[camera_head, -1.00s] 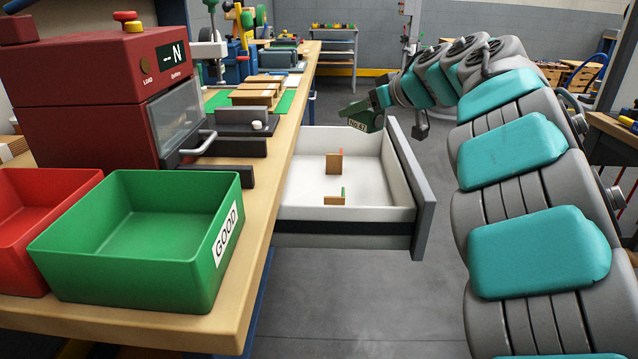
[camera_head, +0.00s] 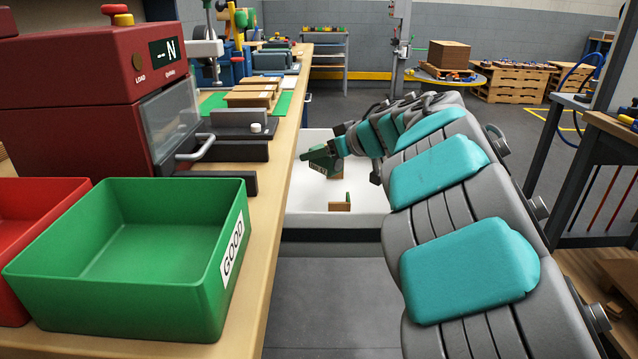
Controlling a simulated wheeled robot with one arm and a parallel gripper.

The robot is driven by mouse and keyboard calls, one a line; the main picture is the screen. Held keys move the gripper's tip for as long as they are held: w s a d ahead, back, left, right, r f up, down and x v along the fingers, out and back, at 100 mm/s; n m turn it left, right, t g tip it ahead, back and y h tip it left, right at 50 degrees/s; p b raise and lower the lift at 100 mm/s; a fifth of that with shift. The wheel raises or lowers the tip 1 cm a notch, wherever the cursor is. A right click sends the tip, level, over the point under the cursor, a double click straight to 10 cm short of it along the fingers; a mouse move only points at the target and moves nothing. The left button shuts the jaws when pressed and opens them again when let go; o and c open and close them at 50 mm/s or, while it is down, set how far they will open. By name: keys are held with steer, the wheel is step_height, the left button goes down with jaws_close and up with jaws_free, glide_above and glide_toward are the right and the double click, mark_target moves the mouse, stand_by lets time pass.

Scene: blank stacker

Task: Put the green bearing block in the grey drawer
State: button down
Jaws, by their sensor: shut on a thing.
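The green bearing block (camera_head: 318,158) is held at the end of my arm, in my gripper (camera_head: 335,148). The gripper is shut on it; the fingers are small and partly merged with the block in this view. The open grey drawer (camera_head: 304,222) has a white inside and sticks out from the right side of the bench. The block is over the drawer's back part; I cannot tell its exact height above the floor of the drawer. My arm hides the drawer's right side and grey front.
A small brown piece with a green part (camera_head: 340,206) stands in the drawer's near half; another is mostly hidden behind the block. A green GOOD bin (camera_head: 130,255), a red bin (camera_head: 25,225) and a dark red machine (camera_head: 85,110) stand on the bench (camera_head: 262,235).

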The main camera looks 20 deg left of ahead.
mark_target(337, 174)
steer(key=shift+f+b, duration=0.7)
steer(key=shift+f, duration=2.55)
steer(key=shift+f, duration=0.15)
steer(key=shift+c, duration=1)
jaws_free()
steer(key=shift+s+d+r, duration=0.15)
steer(key=shift+d+r, duration=0.2)
steer(key=v, duration=0.6)
steer(key=shift+s+d+r, duration=0.1)
steer(key=shift+s+d, duration=0.1)
steer(key=shift+d, duration=0.05)
